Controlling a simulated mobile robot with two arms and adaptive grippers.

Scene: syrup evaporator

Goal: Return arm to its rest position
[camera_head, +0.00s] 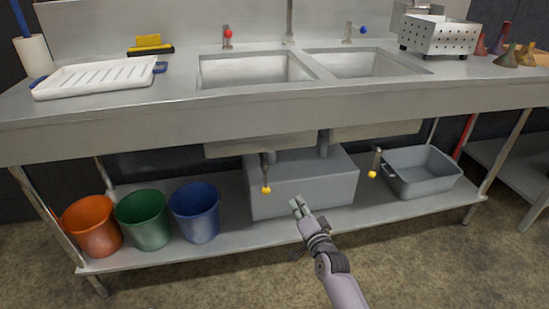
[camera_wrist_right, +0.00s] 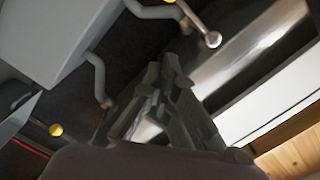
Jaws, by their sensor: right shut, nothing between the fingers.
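My right gripper (camera_head: 299,205) is shut and empty in the head view. Its arm comes up from the bottom edge, right of centre, and the fingers point up and left in front of the grey box (camera_head: 305,185) on the lower shelf. I cannot tell how far apart they are, but nothing is held. In the right wrist view the gripper fingers (camera_wrist_right: 160,85) show in the middle, dark and close together. My left gripper is in neither view.
A steel sink table (camera_head: 130,125) with two basins stands ahead. Under it hang two yellow-tipped drain levers (camera_head: 266,188) (camera_head: 373,173). Orange (camera_head: 92,228), green (camera_head: 143,220) and blue (camera_head: 195,212) buckets and a grey tub (camera_head: 420,173) stand on the lower shelf (camera_head: 245,235). The floor in front is clear.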

